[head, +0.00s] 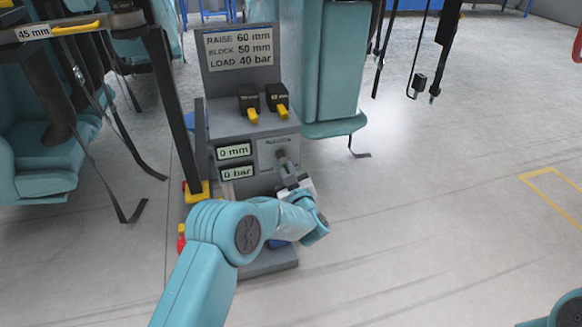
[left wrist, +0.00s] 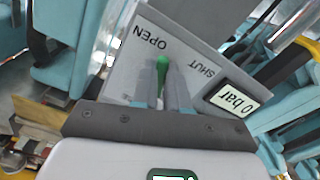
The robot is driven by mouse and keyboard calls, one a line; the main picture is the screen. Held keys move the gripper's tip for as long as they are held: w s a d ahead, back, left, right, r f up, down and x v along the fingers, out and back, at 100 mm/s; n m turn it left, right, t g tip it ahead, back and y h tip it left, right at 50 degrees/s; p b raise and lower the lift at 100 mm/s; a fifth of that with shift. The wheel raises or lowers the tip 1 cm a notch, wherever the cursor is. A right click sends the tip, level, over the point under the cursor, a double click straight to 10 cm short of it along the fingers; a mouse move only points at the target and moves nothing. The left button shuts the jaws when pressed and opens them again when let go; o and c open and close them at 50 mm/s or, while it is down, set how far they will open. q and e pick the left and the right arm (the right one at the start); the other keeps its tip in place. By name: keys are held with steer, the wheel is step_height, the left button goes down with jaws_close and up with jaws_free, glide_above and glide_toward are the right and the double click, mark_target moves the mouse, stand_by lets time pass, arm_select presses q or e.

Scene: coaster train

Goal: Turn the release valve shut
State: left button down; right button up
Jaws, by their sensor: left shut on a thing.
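The release valve's green handle (left wrist: 163,65) shows in the left wrist view, on a grey panel (left wrist: 128,72) lettered OPEN and SHUT. My left gripper (left wrist: 166,84) has its two fingers closed on either side of the handle. The visible handle end lies between the two words, and I cannot tell its exact setting. In the head view my left gripper (head: 286,168) reaches the valve panel on the grey console (head: 225,125) and mostly hides the valve. My right gripper is out of view.
The console displays read 0 mm (head: 235,151) and 0 bar (head: 237,172). A sign (head: 239,48) above reads RAISE 60 mm, BLOCK 50 mm, LOAD 40 bar. Two yellow-tipped levers (head: 266,104) sit above the valve. Teal seats (head: 335,70) stand close by. Floor at right is clear.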

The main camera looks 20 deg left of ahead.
arm_select(q)
steer(key=m+p, duration=0.1)
steer(key=m, duration=0.1)
steer(key=s+a+m+p, duration=0.1)
steer(key=m, duration=0.1)
steer(key=a+m, duration=0.1)
steer(key=m, duration=0.1)
steer(key=shift+s+p, duration=0.2)
steer(key=shift+p, duration=0.2)
steer(key=m, duration=0.1)
steer(key=m+p, duration=0.1)
steer(key=m, duration=0.1)
steer(key=shift+s+a+r+m, duration=0.15)
steer(key=shift+s+a+m, duration=0.15)
steer(key=shift+a+m, duration=0.1)
steer(key=shift+s+a+r+m+p, duration=0.1)
steer(key=shift+s+a+m+p, duration=0.1)
steer(key=shift+m+p, duration=0.4)
steer(key=shift+s+a+r+m+p, duration=0.15)
steer(key=shift+m+p, duration=0.15)
steer(key=shift+m, duration=0.6)
steer(key=c, duration=1.1)
jaws_free()
steer(key=shift+c, duration=0.2)
steer(key=shift+w, duration=0.1)
